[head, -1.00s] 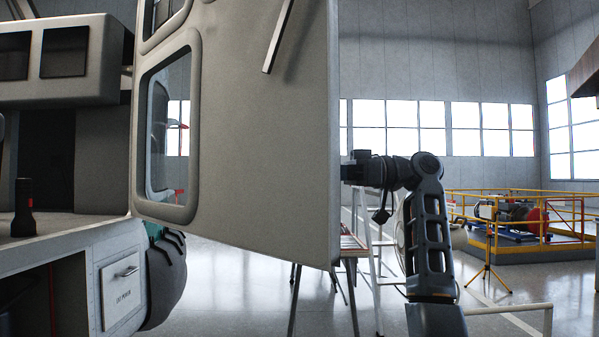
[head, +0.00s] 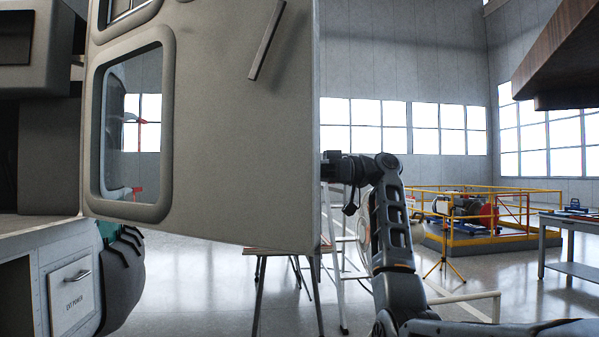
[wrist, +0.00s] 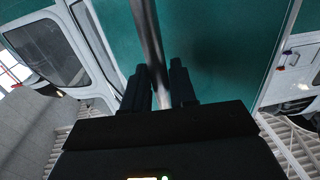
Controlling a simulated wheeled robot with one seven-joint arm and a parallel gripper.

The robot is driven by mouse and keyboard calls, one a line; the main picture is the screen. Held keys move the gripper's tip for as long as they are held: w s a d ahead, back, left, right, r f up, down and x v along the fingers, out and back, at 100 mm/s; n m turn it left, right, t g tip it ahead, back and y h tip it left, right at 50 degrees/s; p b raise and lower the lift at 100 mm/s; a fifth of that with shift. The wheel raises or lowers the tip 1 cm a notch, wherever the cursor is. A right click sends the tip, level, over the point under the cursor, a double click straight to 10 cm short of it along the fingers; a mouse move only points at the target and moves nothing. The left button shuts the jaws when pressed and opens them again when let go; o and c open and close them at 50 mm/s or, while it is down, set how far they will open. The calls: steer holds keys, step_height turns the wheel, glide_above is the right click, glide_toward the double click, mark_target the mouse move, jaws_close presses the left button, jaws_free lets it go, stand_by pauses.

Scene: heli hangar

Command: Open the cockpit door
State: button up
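The cockpit door (head: 215,150) stands swung out from the helicopter body, its grey inner face and rounded window (head: 140,130) toward the head camera. A slim grey bar (head: 267,40) is on that inner face. My gripper is hidden behind the door's right edge in the head view. In the wrist view my gripper (wrist: 161,85) has one finger on each side of a metal door handle (wrist: 150,35), with little or no gap visible. The door's green outer face (wrist: 225,45) lies behind the handle.
The helicopter side with an EXT POWER panel (head: 73,296) is at left. A stepladder (head: 340,270) stands behind the door. Yellow railings (head: 470,243) and a workbench (head: 575,225) are at right. A brown overhanging object (head: 565,60) is at upper right.

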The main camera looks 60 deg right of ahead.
steer(key=shift+o, duration=0.7)
steer(key=shift+w+a, duration=0.3)
steer(key=shift+w, duration=0.15)
steer(key=shift+o, duration=0.7)
steer(key=shift+s+d, duration=0.1)
steer(key=shift+s, duration=0.05)
steer(key=shift+s+d, duration=0.1)
steer(key=b+v, duration=0.1)
steer(key=v, duration=0.6)
steer(key=shift+s+d, duration=0.2)
